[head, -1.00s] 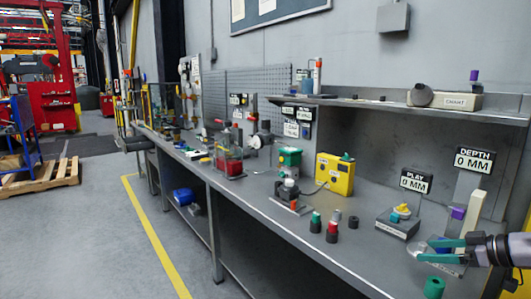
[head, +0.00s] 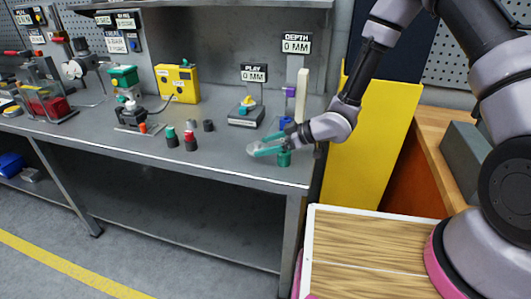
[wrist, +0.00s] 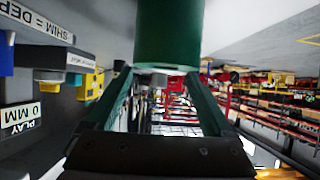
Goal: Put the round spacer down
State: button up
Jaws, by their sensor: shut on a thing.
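My gripper (head: 260,148) has teal fingers and reaches left over the front right part of the bench, low above its top. It is shut on a small pale round piece at its fingertips, which I take as the round spacer (head: 252,150); it is small and hard to make out. A green cylinder (head: 284,159) stands on the bench just below the gripper. In the wrist view the green cylinder (wrist: 168,30) fills the top middle, close to the camera, and the fingers (wrist: 158,85) show behind it. The wrist view does not clearly show the held piece.
Red-topped and green-topped dark cylinders (head: 190,141) and a black one (head: 208,125) stand to the left. The PLAY stand (head: 246,115) and DEPTH stand (head: 291,90) are behind. The bench top (head: 225,165) is bare left of the fingertips.

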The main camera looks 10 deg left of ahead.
jog(key=shift+f, duration=1.55)
jog(key=shift+f, duration=0.1)
jog(key=o, duration=1.2)
jog(key=v, duration=1.2)
